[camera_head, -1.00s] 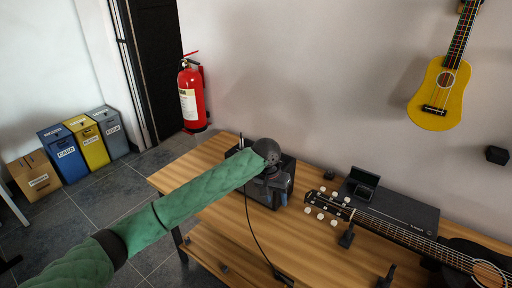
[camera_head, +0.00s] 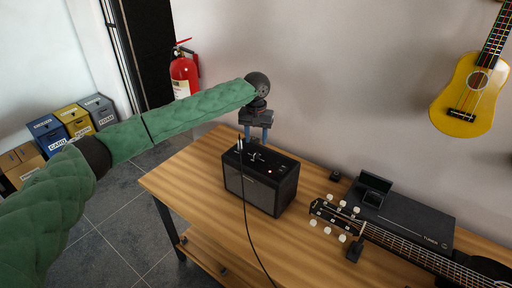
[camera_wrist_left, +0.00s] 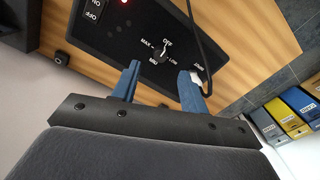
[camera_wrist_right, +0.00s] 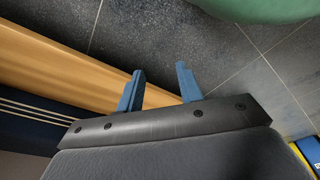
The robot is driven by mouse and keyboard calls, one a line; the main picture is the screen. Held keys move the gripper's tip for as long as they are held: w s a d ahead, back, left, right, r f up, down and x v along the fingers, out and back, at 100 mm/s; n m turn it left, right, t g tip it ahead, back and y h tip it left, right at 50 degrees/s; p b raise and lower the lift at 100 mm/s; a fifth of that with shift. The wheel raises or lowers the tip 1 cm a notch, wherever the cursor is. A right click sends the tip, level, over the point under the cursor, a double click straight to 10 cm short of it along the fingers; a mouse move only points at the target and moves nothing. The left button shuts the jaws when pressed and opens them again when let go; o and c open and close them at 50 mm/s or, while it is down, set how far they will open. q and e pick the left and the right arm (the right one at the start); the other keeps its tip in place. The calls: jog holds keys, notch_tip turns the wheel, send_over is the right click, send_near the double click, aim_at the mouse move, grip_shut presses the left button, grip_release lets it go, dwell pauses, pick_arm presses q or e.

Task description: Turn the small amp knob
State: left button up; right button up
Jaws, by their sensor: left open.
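The small black amp (camera_head: 262,182) stands on the wooden table, its red light lit on the top panel. In the left wrist view its top panel (camera_wrist_left: 108,40) carries a small dark knob (camera_wrist_left: 163,52) with OFF, LOW, MID and MAX marked around it. My left gripper (camera_head: 256,140) points down above the back edge of the amp. Its blue fingers (camera_wrist_left: 160,80) are open and apart, with the knob beyond them, between their tips in the picture and not gripped. My right gripper (camera_wrist_right: 160,72) is open and empty, seen only in its own wrist view, beside the table's edge.
A black cable (camera_head: 246,218) runs from the amp's top over the table (camera_head: 190,180). A guitar (camera_head: 400,245) and a dark flat box (camera_head: 407,222) are at the right. A yellow ukulele (camera_head: 466,100) hangs on the wall. The table left of the amp is clear.

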aim_at(256, 153)
pick_arm(q)
jog(key=f, duration=0.1)
jog(key=f+p, duration=0.1)
jog(key=f, duration=0.2)
jog(key=shift+w+f+p, duration=0.3)
jog(key=shift+f+p, duration=0.05)
jog(key=shift+f, duration=0.05)
jog(key=shift+s+f, duration=0.2)
jog(key=shift+f, duration=0.45)
jog(key=shift+w+f, duration=0.1)
jog(key=shift+f, duration=0.15)
pick_arm(e)
jog(key=f, duration=0.1)
jog(key=s+d+f, duration=0.1)
jog(key=f, duration=0.2)
jog(key=shift+s+d, duration=0.2)
jog(key=shift+d, duration=0.1)
pick_arm(q)
jog(key=shift+r, duration=0.1)
grip_shut()
pick_arm(e)
jog(key=shift+s+d, duration=0.1)
